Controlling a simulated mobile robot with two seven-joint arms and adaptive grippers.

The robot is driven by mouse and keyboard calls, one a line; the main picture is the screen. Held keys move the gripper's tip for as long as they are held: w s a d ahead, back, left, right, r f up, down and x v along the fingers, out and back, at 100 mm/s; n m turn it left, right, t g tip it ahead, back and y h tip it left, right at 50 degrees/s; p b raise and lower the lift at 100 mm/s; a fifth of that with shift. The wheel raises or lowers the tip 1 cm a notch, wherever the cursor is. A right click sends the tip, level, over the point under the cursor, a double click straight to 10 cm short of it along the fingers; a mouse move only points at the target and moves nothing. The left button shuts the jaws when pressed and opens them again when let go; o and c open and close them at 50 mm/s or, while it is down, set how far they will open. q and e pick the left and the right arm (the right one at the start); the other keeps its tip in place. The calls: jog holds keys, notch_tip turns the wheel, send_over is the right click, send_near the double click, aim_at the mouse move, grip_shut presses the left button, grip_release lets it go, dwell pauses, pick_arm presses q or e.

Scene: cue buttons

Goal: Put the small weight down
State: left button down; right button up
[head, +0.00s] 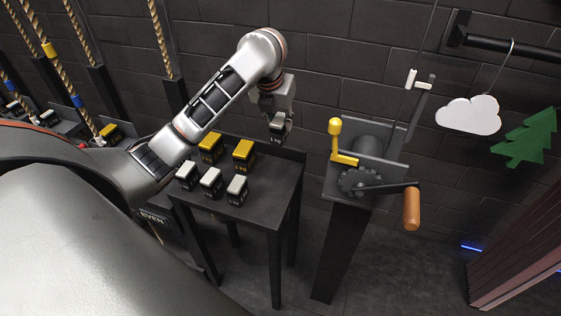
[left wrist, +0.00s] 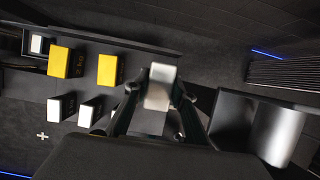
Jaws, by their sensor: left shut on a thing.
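My left gripper (head: 278,118) is shut on a small weight (head: 277,128), a dark block with a white top. It holds the weight over the back right part of a dark table (head: 265,180). The held weight also shows between the fingers in the left wrist view (left wrist: 160,88). I cannot tell whether its bottom touches the table. On the table stand more white-topped weights, left (head: 187,172), middle (head: 210,178) and right (head: 237,186). Behind them are two larger yellow-topped weights (head: 210,143) (head: 243,150). My right gripper is not in view.
A winch (head: 372,165) with a yellow lever (head: 335,135) and a wooden-handled crank (head: 412,208) stands on a post right of the table. Ropes (head: 160,40) hang at the left. A white cloud (head: 468,115) and a green tree (head: 527,138) hang at the right. The table's front right is bare.

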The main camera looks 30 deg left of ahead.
pick_arm(q)
jog(key=shift+w+f, duration=0.15)
jog(key=shift+f, duration=7.4)
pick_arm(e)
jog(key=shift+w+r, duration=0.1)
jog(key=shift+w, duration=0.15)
pick_arm(q)
jog(key=c, duration=1.7)
grip_release()
jog(key=shift+f, duration=0.2)
jog(key=v, duration=1.2)
